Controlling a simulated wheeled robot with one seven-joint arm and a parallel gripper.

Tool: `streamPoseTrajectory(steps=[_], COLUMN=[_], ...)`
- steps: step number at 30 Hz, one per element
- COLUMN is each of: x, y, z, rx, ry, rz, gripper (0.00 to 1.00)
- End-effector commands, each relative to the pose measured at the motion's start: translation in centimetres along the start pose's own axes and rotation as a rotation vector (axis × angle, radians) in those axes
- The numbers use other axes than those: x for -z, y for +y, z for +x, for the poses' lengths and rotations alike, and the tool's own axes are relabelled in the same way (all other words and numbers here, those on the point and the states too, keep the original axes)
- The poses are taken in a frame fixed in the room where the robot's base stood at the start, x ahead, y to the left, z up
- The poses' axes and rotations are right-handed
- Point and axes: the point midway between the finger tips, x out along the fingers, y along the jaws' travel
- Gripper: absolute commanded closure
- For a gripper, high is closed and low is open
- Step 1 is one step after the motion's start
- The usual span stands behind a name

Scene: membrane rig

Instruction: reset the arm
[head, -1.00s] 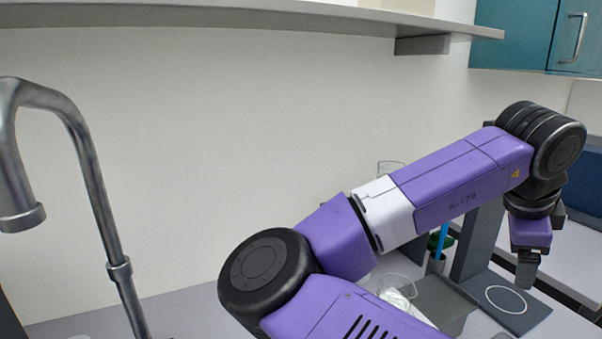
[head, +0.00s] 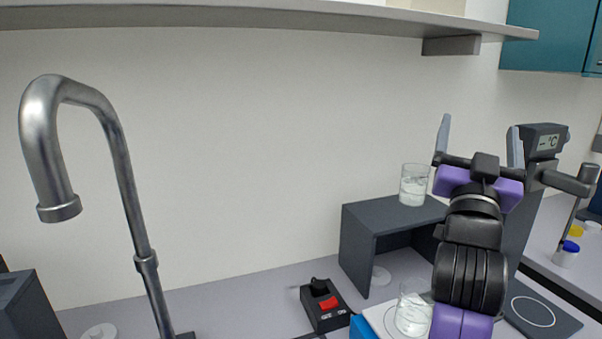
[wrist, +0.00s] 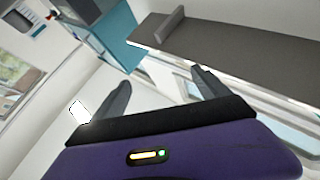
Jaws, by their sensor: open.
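My gripper (head: 480,140) is raised at the right of the head view, with its two grey fingers spread apart and pointing up. Nothing is between the fingers. My purple and black arm rises from the bottom edge below it. In the wrist view my gripper (wrist: 162,92) is also open and empty, facing the upper room, with the shelf and teal cabinet beyond it.
A glass beaker (head: 414,185) stands on a dark grey stand (head: 357,240). Another beaker (head: 412,312) stands lower, left of my arm. A device with a °C display (head: 545,141) is behind my gripper. A faucet (head: 110,150) is at left; a shelf (head: 250,16) runs above.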

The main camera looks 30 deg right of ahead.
Motion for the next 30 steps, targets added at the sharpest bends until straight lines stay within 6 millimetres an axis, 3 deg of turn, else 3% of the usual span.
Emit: streamPoseTrajectory(steps=[3, 6, 13, 21, 30], x=[-1.2, -2.3, -5.2, -8.5, -10.8], y=[-3.8, -6.4, -10.1, -10.2, -6.3], z=[-3.6, -7.0, -16.1, -27.5, -39.1], rx=[0.171, 0.302, 0.572, 0.813, 0.973], ry=[0.038, 0.060, 0.058, -0.037, -0.255], rz=[-0.048, -0.067, -0.064, -0.003, 0.090], gripper=[0.14, 0.14, 0.14, 0.14, 0.14])
